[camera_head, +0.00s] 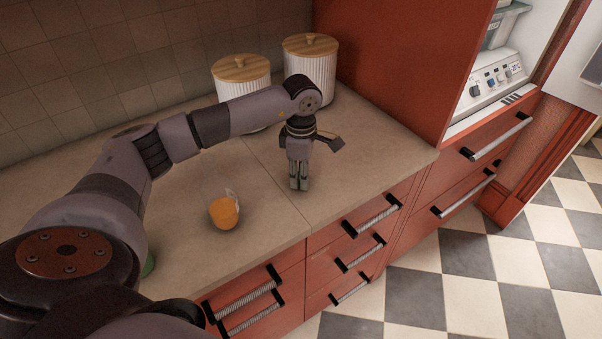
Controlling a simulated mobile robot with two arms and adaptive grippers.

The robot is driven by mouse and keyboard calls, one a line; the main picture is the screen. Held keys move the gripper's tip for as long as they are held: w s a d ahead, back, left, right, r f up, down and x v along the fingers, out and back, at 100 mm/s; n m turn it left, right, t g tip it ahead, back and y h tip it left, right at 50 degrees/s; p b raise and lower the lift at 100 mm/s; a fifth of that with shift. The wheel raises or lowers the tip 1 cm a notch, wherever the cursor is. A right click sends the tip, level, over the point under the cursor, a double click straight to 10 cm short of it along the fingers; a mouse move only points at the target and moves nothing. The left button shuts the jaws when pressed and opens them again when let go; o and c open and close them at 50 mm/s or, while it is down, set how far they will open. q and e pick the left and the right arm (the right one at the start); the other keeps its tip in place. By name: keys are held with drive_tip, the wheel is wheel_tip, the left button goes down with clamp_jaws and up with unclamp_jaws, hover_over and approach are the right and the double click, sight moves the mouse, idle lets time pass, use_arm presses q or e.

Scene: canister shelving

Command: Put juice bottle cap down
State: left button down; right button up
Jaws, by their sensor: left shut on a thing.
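My left gripper (299,185) points straight down over the counter, right of the juice bottle. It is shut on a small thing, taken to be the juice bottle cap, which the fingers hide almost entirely. The fingertips are at or just above the counter top; I cannot tell whether they touch it. The juice bottle (223,213) stands on the counter to the left, with orange juice in its lower part and a clear upper part that is hard to make out. No cap shows on it. My right gripper is out of view.
Two white ribbed canisters with wooden lids, one left (241,68) and one right (310,47), stand at the back. The beige counter (370,160) is clear right of my gripper, up to a red cabinet side (400,60). A green thing (149,264) is mostly hidden behind my arm.

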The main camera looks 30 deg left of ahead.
use_arm(q)
drive_tip(key=shift+f, duration=0.5)
drive_tip(key=shift+f, duration=0.1)
drive_tip(key=c, duration=1.3)
unclamp_jaws()
